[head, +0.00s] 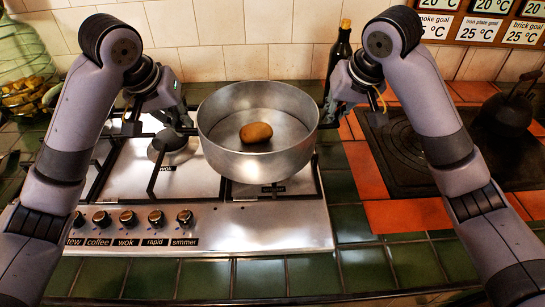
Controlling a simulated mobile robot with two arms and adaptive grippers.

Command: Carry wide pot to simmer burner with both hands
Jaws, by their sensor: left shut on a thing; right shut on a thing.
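The wide pot (258,166) is a round, shiny metal pot over the right part of the steel gas hob (270,225). A brown potato-like lump (256,132) lies inside it. My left gripper (188,124) is shut on the pot's left handle, and my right gripper (328,118) is shut on its right handle. The pot looks level. I cannot tell whether its base touches the grates. The pot hides the burners beneath and behind it. The simmer knob (185,217) is rightmost in the row.
The wok burner (170,142) is bare, left of the pot. A dark bottle (341,55) stands behind my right gripper. A glass jar (25,70) stands at far left. Green tiles in front are clear.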

